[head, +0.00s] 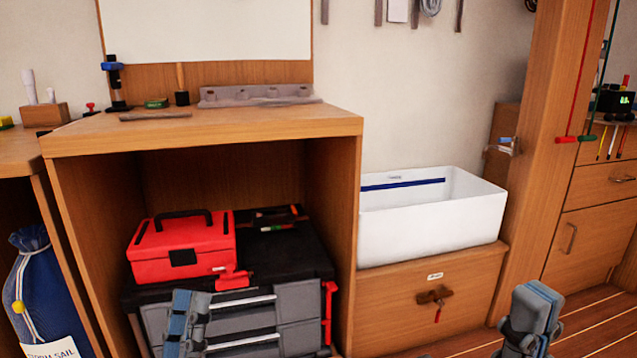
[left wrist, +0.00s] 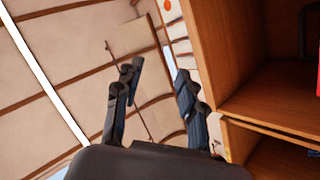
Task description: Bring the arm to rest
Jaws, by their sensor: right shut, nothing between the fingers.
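My left gripper (head: 186,322) is at the bottom of the head view, in front of the grey drawers of the tool chest. In the left wrist view its two dark fingers (left wrist: 158,80) stand apart with nothing between them. My right gripper (head: 533,314) is at the lower right of the head view, over the plank floor and right of the wooden drawer front. Its fingers are together and hold nothing. Both grippers point upward in the head view. Most of both arms is out of view.
A wooden cabinet (head: 205,132) holds a red toolbox (head: 180,255) on a grey and black tool chest (head: 270,322). A white bin (head: 430,228) stands on a wooden locker (head: 400,292). A blue bag (head: 40,285) is at left. Floor (head: 590,325) shows clear at lower right.

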